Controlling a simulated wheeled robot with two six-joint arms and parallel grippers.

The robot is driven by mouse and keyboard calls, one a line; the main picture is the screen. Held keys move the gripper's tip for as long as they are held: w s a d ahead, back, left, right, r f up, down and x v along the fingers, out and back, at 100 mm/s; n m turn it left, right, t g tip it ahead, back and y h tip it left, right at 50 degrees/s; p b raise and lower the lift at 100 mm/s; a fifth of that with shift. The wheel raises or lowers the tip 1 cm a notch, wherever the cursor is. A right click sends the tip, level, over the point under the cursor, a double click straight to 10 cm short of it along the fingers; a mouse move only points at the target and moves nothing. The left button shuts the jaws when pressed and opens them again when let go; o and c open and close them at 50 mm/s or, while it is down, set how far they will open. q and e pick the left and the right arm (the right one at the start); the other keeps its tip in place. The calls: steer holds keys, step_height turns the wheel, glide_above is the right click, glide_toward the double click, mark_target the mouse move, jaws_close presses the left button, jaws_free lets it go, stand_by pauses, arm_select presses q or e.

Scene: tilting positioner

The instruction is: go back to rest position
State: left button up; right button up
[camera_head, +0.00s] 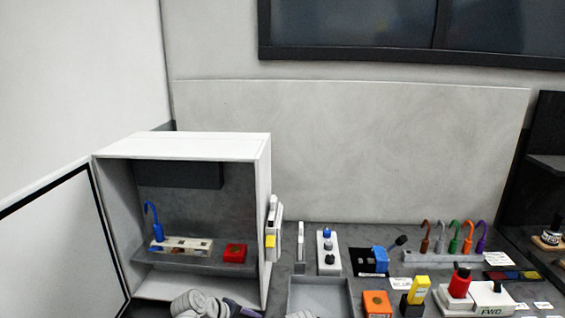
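A grey rounded part of my arm, apparently the left, shows at the bottom edge in front of the cabinet. A dark end piece, likely my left gripper (236,307), lies beside it, cut off by the frame; its fingers cannot be made out. I see nothing held in it. Inside, on a grey shelf, are a blue hook (152,222), a pale block with several slots (181,245) and a red block (235,252).
A grey tray (320,283) lies right of the cabinet. Around it stand a white switch panel (328,262), a black-and-blue fixture (370,262), an orange block (377,303), a yellow block (419,289), a rack of coloured hooks (445,255) and a white FWD box (490,300). Dark shelving borders the right.

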arm_select(q)
steer(key=s+d+f+m+g+y, duration=0.1)
steer(key=s+f+m+g+y, duration=0.1)
steer(key=s+m+y, duration=0.2)
steer(key=s+d+f+m+g+y, duration=0.1)
steer(key=s+f+m+g+y, duration=0.2)
steer(key=s+m, duration=0.7)
steer(key=shift+s+d+f+g+y, duration=0.2)
steer(key=shift+d+f+g+y, duration=0.1)
steer(key=shift+d+y, duration=0.15)
steer(key=shift+o, duration=0.3)
stand_by(1.5)
